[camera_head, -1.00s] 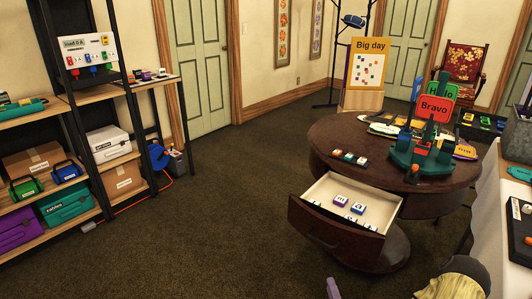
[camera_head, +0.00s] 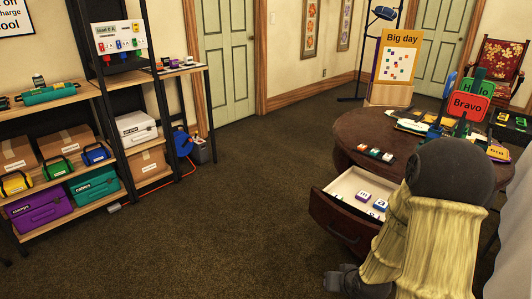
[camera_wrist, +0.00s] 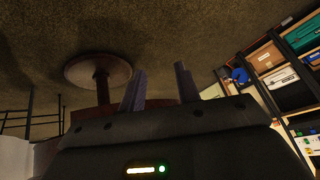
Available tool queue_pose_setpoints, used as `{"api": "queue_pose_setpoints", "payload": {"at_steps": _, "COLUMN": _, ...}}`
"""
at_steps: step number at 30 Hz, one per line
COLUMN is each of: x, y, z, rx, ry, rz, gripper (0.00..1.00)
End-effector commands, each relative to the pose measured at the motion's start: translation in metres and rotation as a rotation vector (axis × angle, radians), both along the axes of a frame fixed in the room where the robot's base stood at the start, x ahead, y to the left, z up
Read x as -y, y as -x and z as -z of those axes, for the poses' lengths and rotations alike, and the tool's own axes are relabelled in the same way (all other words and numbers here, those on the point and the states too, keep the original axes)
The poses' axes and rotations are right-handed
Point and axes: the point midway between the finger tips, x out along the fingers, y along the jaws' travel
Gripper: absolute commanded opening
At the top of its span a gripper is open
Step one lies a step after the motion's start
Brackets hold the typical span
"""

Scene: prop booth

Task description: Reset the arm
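My arm, in a pale yellow sleeve with a dark rounded joint, rises at the lower right of the head view and hides part of the round table (camera_head: 352,128). My gripper (camera_wrist: 160,88) shows in the wrist view with its two dark fingers apart and nothing between them. The wrist view is tilted and shows carpet, a round table foot (camera_wrist: 98,70) and shelving. I cannot clearly make out the fingers in the head view. The table's drawer (camera_head: 335,222) stands open, with small lettered blocks (camera_head: 363,196) inside.
A shelf unit (camera_head: 130,150) with cases and boxes stands on the left. An orange cord (camera_head: 150,190) lies on the floor beside it. A "Big day" board (camera_head: 398,58) stands behind the table. The middle carpet (camera_head: 240,190) is clear.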

Motion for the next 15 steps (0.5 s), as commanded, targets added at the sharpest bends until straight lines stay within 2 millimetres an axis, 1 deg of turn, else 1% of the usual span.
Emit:
{"api": "queue_pose_setpoints", "payload": {"at_steps": 1, "x": -0.001, "y": 0.003, "z": -0.012, "rx": -0.019, "ry": 0.039, "rz": -0.010, "gripper": 0.33}}
{"api": "queue_pose_setpoints", "payload": {"at_steps": 5, "x": -0.004, "y": 0.019, "z": -0.038, "rx": -0.097, "ry": 0.115, "rz": -0.019, "gripper": 0.33}}
{"api": "queue_pose_setpoints", "payload": {"at_steps": 9, "x": -0.012, "y": 0.040, "z": -0.065, "rx": -0.173, "ry": 0.158, "rz": -0.025, "gripper": 0.33}}
{"api": "queue_pose_setpoints", "payload": {"at_steps": 15, "x": -0.026, "y": 0.069, "z": -0.093, "rx": -0.254, "ry": 0.170, "rz": -0.039, "gripper": 0.33}}
